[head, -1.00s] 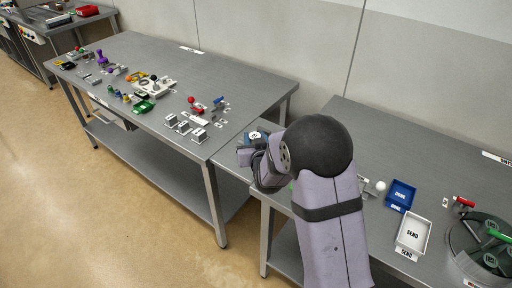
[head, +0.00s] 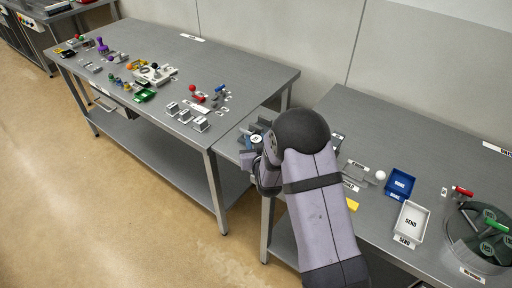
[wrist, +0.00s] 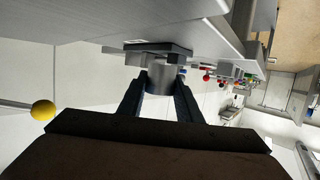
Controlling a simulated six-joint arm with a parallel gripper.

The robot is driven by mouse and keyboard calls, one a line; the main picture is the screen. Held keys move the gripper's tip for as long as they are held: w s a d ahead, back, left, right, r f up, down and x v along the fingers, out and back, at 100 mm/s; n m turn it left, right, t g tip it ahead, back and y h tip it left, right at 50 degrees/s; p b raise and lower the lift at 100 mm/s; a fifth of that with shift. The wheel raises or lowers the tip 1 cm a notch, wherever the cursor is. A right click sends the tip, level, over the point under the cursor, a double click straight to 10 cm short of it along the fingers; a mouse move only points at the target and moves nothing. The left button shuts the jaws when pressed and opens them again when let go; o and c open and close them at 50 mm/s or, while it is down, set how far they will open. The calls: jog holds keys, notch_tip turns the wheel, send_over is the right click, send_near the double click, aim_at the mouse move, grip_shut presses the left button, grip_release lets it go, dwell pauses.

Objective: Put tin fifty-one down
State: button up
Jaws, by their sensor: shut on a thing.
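Tin fifty-one is a short grey cylinder (wrist: 161,76) between my two dark fingers in the wrist view. In the head view its pale round top (head: 256,139) shows a dark mark too small to read. My gripper (wrist: 162,92) is shut on the tin's sides. A dark flat plate (wrist: 148,47) lies right against the tin's end in the wrist view, which looks upside down. I cannot tell whether the tin touches the plate. In the head view my arm hides part of the area around the gripper.
A white ball (head: 381,175) and yellow piece (head: 352,204) are nearer my arm. The left table (head: 240,82) carries several small fixtures.

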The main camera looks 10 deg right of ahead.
jog(key=shift+f, duration=1.65)
jog(key=shift+f, duration=0.2)
jog(key=o, duration=1)
jog(key=shift+o, duration=0.2)
jog(key=shift+r, duration=0.25)
jog(key=shift+o, duration=0.5)
jog(key=b+v, duration=0.2)
jog(key=v, duration=1)
